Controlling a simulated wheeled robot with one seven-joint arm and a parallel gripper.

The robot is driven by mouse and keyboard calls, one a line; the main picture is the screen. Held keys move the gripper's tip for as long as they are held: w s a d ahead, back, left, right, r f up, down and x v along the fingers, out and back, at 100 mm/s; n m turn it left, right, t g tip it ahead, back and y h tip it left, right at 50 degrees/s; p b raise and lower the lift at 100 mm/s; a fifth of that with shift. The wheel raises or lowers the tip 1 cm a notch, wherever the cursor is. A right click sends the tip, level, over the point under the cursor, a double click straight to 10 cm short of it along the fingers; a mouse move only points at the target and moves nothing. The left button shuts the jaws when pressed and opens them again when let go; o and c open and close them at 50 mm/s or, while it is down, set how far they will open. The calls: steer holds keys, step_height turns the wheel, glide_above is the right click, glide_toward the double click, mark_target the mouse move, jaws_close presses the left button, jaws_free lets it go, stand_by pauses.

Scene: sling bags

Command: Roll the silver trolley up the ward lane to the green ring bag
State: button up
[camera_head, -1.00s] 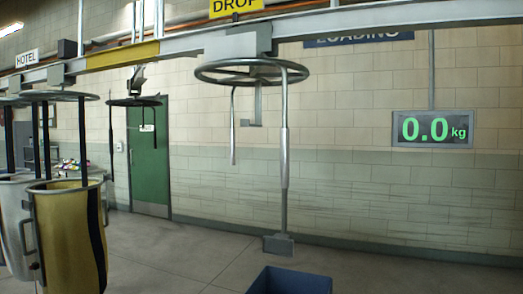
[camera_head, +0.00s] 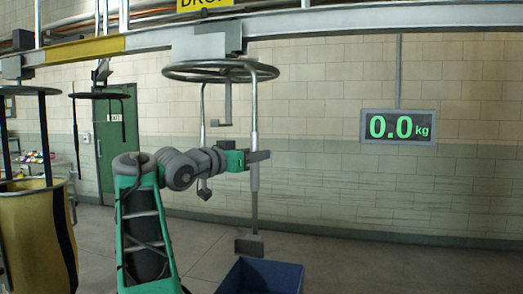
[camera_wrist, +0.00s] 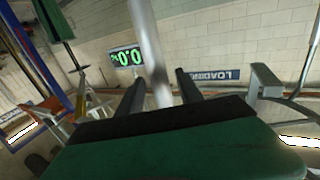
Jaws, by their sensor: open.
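The silver trolley (camera_head: 222,70) hangs from the overhead rail as a round metal ring, with a bright upright tube (camera_head: 254,190) hanging down on its right side. No green ring bag can be made out in the frames.
The rail (camera_head: 330,22) runs across the top with a yellow section (camera_head: 78,50) at left. A gold bag (camera_head: 35,235) and a dark ring hanger (camera_head: 105,96) hang at left. A blue bin (camera_head: 262,276) stands below the trolley. The scale display (camera_head: 398,126) reads 0.0 kg.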

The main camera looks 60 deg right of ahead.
steer(key=x, duration=0.3)
steer(key=shift+d+p, duration=0.25)
steer(key=shift+p, duration=0.05)
steer(key=shift+c, duration=0.2)
jaws_close()
stand_by(1.0)
